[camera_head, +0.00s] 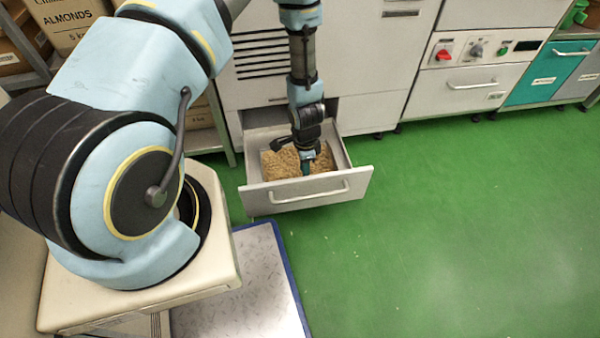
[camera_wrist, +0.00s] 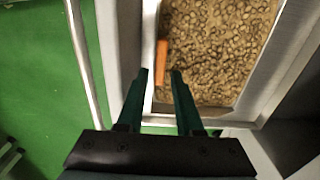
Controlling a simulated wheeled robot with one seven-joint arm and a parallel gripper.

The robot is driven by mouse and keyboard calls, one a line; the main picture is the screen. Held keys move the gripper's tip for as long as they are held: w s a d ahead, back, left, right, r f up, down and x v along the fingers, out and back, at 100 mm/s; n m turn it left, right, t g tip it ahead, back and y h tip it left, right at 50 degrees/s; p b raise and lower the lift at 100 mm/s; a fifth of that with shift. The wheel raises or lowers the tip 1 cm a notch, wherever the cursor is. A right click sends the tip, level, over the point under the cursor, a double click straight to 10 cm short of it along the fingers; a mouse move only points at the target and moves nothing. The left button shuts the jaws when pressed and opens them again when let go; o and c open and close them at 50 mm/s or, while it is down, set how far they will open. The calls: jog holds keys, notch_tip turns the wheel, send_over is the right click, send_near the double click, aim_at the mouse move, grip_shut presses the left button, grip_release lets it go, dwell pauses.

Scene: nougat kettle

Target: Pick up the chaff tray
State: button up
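The chaff tray is a grey metal tray (camera_wrist: 278,62) filled with brown flakes. It sits inside the pulled-out drawer (camera_head: 262,200), and in the head view its contents (camera_head: 278,164) show around my gripper. My gripper (camera_head: 306,172) points down over the front part of the tray. In the wrist view its two dark green fingers (camera_wrist: 160,74) are apart. An orange tab (camera_wrist: 162,55) at the tray's edge shows in the gap between the fingertips. I cannot tell whether the fingers touch it.
The drawer front has a bar handle (camera_head: 308,192), also seen in the wrist view (camera_wrist: 84,62). Grey machine cabinets (camera_head: 365,50) stand behind. A white-topped mat with a blue edge (camera_head: 262,285) lies in front. The green floor (camera_head: 450,220) to the right is clear.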

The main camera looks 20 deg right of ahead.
notch_tip(320, 180, down, 4)
jog(key=shift+w+r+b, duration=0.1)
jog(key=shift+r+b, duration=0.05)
jog(key=shift+b, duration=0.15)
grip_shut()
dwell(0.3)
